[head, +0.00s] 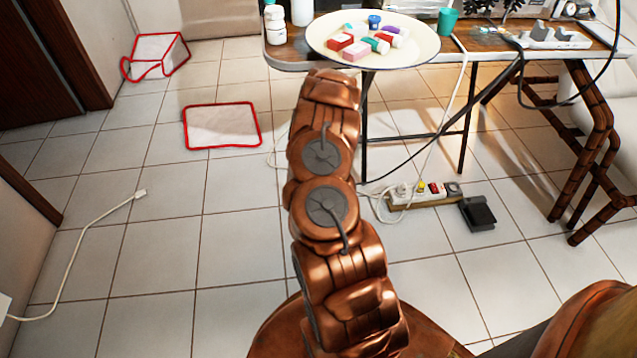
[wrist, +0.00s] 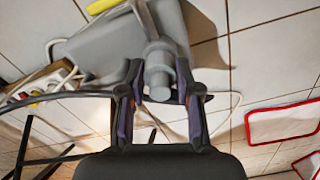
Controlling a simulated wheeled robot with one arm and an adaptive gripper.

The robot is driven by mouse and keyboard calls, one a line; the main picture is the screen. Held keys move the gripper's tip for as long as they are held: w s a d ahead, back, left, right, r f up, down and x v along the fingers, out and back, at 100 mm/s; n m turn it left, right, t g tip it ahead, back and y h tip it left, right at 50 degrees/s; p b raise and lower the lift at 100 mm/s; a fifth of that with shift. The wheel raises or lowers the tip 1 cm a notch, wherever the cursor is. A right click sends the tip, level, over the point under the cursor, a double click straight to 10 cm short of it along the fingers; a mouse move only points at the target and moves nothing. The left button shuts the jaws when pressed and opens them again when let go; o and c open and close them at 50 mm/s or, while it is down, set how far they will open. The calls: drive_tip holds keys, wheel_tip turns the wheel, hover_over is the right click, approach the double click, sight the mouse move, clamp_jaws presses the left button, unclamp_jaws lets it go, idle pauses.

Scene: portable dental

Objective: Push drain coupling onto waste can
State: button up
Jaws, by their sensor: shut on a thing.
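In the wrist view my gripper (wrist: 160,90) is shut on a grey cylindrical piece, which looks like the drain coupling (wrist: 157,62). A grey hose (wrist: 144,18) runs up from the coupling. A pale grey, slab-like body (wrist: 105,48) lies behind and left of the coupling. I cannot tell whether it is the waste can, nor whether the coupling touches it. In the head view my arm hides my gripper, and neither the coupling nor a waste can is recognisable there.
A table (head: 480,41) at the back bears a round white tray (head: 322,45) with coloured boxes. A power strip (head: 425,194) and cables lie on the floor beneath. A red-edged white mat (head: 222,127) lies left. Tiled floor at left is mostly clear, except for a white cable (head: 95,240).

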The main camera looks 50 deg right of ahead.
drive_tip(key=shift+f, duration=0.25)
drive_tip(key=o, duration=1.1)
drive_tip(key=shift+r, duration=3.75)
drive_tip(key=shift+a, duration=0.15)
